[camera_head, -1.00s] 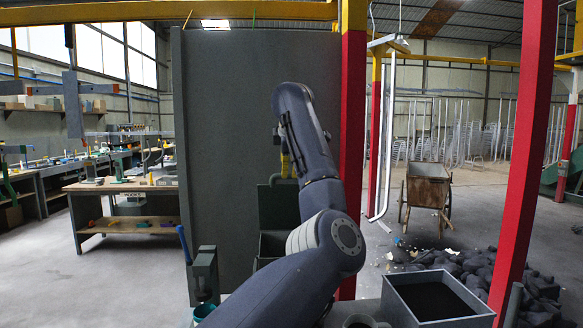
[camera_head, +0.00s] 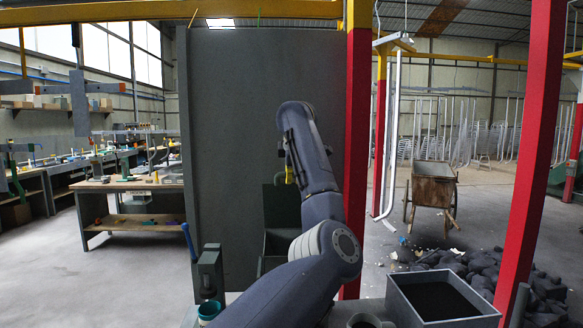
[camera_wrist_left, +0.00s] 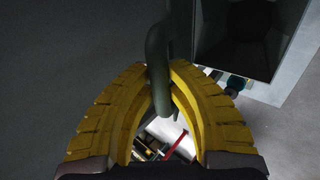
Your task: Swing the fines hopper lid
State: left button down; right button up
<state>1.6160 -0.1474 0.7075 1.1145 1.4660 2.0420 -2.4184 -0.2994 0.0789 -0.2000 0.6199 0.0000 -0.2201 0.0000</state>
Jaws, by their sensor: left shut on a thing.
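The fines hopper (camera_head: 274,246) is a dark green-grey box in front of the tall grey panel, partly hidden by my left arm. Its lid (camera_head: 274,205) stands raised, roughly upright, at the box's back. My left gripper (camera_head: 290,178) is beside the lid, largely hidden behind my arm. In the left wrist view its yellow fingers (camera_wrist_left: 168,100) are shut around a dark green bar-like handle (camera_wrist_left: 166,62). The hopper's dark open mouth (camera_wrist_left: 250,35) shows at the upper right there. My right gripper is in no view.
A grey open bin (camera_head: 440,298) with dark contents stands at front right. A green-grey clamp-like fixture (camera_head: 210,272) stands at front left. The red post (camera_head: 358,150) rises close to the right of my arm. Dark rocks (camera_head: 480,270) and a cart (camera_head: 432,188) lie beyond.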

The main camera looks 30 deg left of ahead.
pick_arm(q)
jog(key=shift+w+a+r, duration=0.25)
jog(key=shift+w+a, duration=0.25)
jog(key=shift+w, duration=0.25)
jog(key=shift+w+a+r, duration=0.25)
jog(key=shift+w+a, duration=0.25)
jog(key=shift+w, duration=0.3)
jog(key=shift+w+a+r, duration=0.25)
jog(key=shift+w+a, duration=0.25)
jog(key=shift+w, duration=0.25)
